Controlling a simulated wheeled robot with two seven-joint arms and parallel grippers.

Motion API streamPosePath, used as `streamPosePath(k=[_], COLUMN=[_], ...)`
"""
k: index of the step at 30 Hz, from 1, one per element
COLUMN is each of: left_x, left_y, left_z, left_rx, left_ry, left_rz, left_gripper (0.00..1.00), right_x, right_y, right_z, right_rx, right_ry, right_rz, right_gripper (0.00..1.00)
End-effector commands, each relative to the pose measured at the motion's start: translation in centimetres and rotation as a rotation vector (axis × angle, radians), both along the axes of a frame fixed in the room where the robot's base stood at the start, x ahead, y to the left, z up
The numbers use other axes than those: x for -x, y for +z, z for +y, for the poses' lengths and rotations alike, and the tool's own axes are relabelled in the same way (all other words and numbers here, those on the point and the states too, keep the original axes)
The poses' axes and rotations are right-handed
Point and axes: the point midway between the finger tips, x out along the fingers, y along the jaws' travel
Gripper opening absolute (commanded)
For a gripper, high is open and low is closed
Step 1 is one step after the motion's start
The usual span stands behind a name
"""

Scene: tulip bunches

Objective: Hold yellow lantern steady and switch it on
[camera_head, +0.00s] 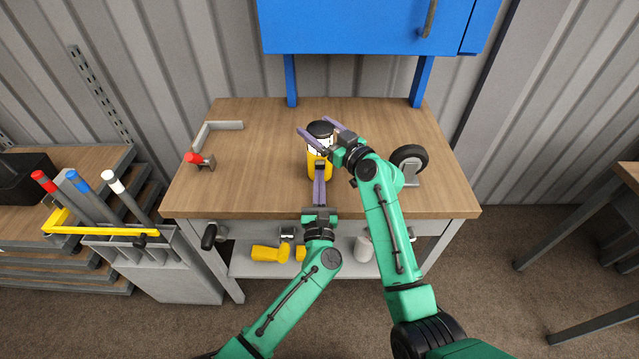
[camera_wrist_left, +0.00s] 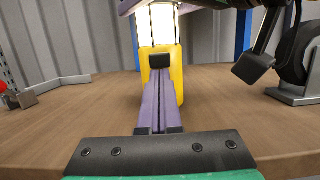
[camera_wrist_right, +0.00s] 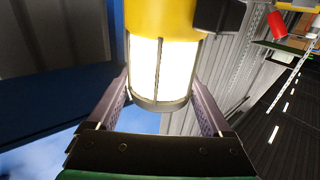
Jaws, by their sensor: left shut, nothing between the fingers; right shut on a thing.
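The yellow lantern (camera_head: 311,170) stands upright on the workbench, with a black cap and a clear barred globe. Its globe glows bright white in the left wrist view (camera_wrist_left: 158,25) and the right wrist view (camera_wrist_right: 160,72). My right gripper (camera_head: 314,125) is shut on the lantern's upper part, one finger on each side. My left gripper (camera_head: 320,167) is shut and empty at the front of the yellow base. Its fingertips are at a small black block (camera_wrist_left: 159,61), which looks like the switch; whether they touch it I cannot tell. They partly hide the base.
A black wheel on a grey stand (camera_head: 408,157) is close to my right arm. A grey angled bracket (camera_head: 218,125) and a red-tipped fixture (camera_head: 196,159) are at the left of the wooden bench (camera_head: 255,180). A blue cabinet (camera_head: 365,25) hangs above the back.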

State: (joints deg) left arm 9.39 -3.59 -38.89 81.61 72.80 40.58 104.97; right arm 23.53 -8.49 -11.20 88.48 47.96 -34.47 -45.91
Motion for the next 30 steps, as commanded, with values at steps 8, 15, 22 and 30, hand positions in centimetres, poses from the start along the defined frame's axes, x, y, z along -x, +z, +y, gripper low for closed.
streamPosePath(k=[8,15,22,30], left_x=[0.3,4.6,8.8,9.8], left_y=[0.0,-1.3,-2.3,-2.4], left_z=[0.0,0.0,0.0,0.0], left_rx=[0.0,0.0,-0.001,0.0], left_ry=[0.001,0.0,0.0,0.0], left_rz=[-0.003,0.003,0.001,-0.001], left_gripper=[0.0,0.0,0.0,0.0], right_x=[0.0,0.0,0.0,0.0], right_y=[-0.2,-0.2,-0.2,-0.2], right_z=[0.0,0.0,0.0,0.0], right_rx=[0.002,0.002,0.001,0.001], right_ry=[0.0,0.0,0.0,0.0], right_rz=[0.002,0.002,0.003,0.003], right_gripper=[0.07,0.07,0.07,0.07])
